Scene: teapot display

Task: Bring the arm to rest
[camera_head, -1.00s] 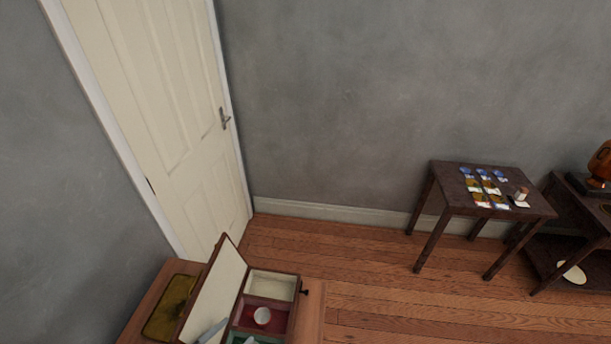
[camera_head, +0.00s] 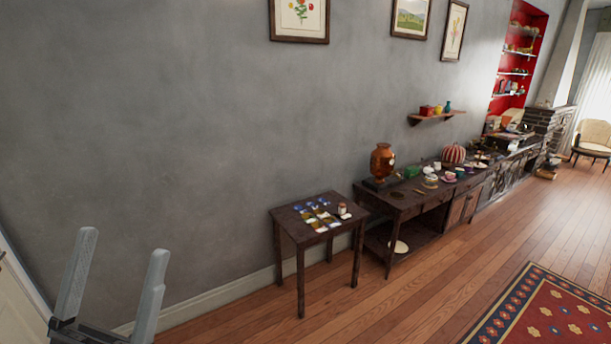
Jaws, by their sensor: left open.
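My left gripper (camera_head: 112,282) shows at the lower left of the head view. Its two grey fingers point upward and stand well apart, with nothing between them. Behind it is bare grey wall, and it appears apart from every piece of furniture. The rest of the left arm is cut off by the bottom edge. My right gripper is not in the view.
A long sideboard (camera_head: 408,203) with an orange urn (camera_head: 381,161) and crockery runs right. A red patterned rug (camera_head: 545,315) lies at lower right. Wooden floor (camera_head: 420,300) between is clear.

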